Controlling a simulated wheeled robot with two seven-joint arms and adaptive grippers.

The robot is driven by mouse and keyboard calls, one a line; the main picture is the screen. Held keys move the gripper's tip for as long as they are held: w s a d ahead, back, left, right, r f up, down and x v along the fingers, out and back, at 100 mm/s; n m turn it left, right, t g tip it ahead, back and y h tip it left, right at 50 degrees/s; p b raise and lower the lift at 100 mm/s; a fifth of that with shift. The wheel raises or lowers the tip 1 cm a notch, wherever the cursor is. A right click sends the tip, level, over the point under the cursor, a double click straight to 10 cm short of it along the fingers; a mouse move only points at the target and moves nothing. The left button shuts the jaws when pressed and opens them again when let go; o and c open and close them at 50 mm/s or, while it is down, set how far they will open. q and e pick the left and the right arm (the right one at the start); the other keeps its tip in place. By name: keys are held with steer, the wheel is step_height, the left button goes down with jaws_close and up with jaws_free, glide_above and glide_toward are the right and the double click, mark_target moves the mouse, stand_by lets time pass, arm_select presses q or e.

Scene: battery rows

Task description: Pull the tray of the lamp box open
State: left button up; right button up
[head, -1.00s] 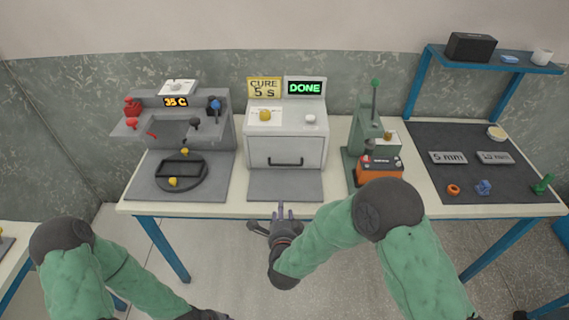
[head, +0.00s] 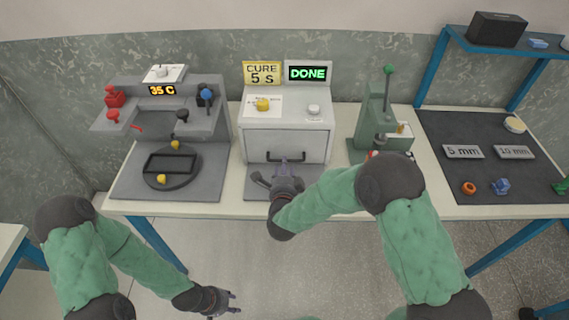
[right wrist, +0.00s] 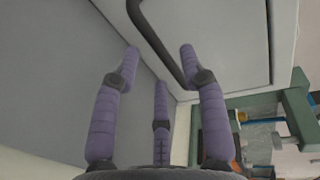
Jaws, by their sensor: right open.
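The lamp box (head: 312,132) is a pale grey cabinet with a closed tray front (head: 312,149) and a dark bar handle. Its green display (head: 307,73) reads DONE. My right gripper (head: 274,170) is open and empty, just in front of the tray, partly covering the handle. In the right wrist view, the dark handle (right wrist: 154,40) runs between the spread purple fingertips (right wrist: 158,65); I cannot tell whether they touch it. My left gripper (head: 232,302) hangs low in front of the table, away from the box; its jaw opening is unclear.
A grey heating station with a round plate (head: 188,182) stands left of the box. A green press (head: 371,122) stands to the right, partly behind my right arm. A dark mat (head: 480,185) with small parts lies farther right. A grey pad (head: 250,184) lies before the box.

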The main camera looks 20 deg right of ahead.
steer(key=shift+b+x, duration=0.4)
steer(key=shift+x, duration=1.55)
jaws_close()
